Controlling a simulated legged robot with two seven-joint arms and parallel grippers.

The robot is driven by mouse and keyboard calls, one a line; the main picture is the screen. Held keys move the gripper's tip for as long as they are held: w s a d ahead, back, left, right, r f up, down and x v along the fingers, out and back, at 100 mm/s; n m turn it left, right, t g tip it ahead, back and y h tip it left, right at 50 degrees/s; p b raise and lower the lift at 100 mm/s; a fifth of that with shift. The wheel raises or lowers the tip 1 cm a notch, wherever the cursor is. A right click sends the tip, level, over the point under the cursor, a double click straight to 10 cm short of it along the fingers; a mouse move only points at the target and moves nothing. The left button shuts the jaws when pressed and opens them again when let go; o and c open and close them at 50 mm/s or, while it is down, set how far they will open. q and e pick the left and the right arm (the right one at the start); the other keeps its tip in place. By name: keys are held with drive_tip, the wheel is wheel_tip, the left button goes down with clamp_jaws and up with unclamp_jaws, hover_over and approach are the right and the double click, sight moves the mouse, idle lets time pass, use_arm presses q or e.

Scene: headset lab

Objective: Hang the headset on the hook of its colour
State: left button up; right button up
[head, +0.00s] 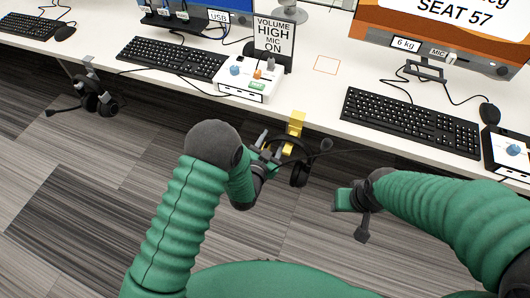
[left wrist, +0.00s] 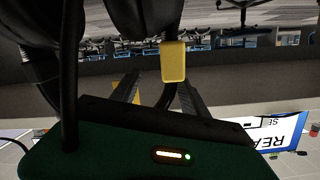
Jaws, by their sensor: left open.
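A yellow hook (head: 295,124) is fixed to the front edge of the desk in the head view. A black headset (head: 299,174) with a boom microphone is at the hook, below the desk edge. Its band appears to pass over the hook, but the contact is partly hidden. My left gripper (head: 262,142) is open beside the band.
Another dark headset (head: 97,102) hangs from a grey hook (head: 89,74) at the left. The white desk (head: 315,95) carries keyboards, a white box (head: 248,80) and a sign (head: 273,37). The carpet below the desk is clear.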

use_arm(q)
drive_tip(key=p+v, duration=0.2)
drive_tip(key=v, duration=1.4)
drive_tip(key=w+a+r+n+g+y, duration=0.1)
drive_tip(key=w+a+n+g+y, duration=0.2)
drive_tip(key=a+g, duration=0.4)
drive_tip(key=s+a+r+n+g+y, duration=0.1)
drive_tip(key=s+a+r+n+g, duration=0.1)
drive_tip(key=s+a+r, duration=0.3)
drive_tip(key=s+a+r+n+g+y, duration=0.1)
drive_tip(key=s+a+n+g, duration=0.15)
drive_tip(key=s, duration=0.45)
drive_tip(key=w+p+v, duration=0.2)
drive_tip(key=p+v, duration=0.6)
drive_tip(key=p, duration=0.1)
drive_tip(key=w+r+p+v, duration=0.1)
drive_tip(key=p+v, duration=0.8)
drive_tip(key=shift+w+g, duration=0.35)
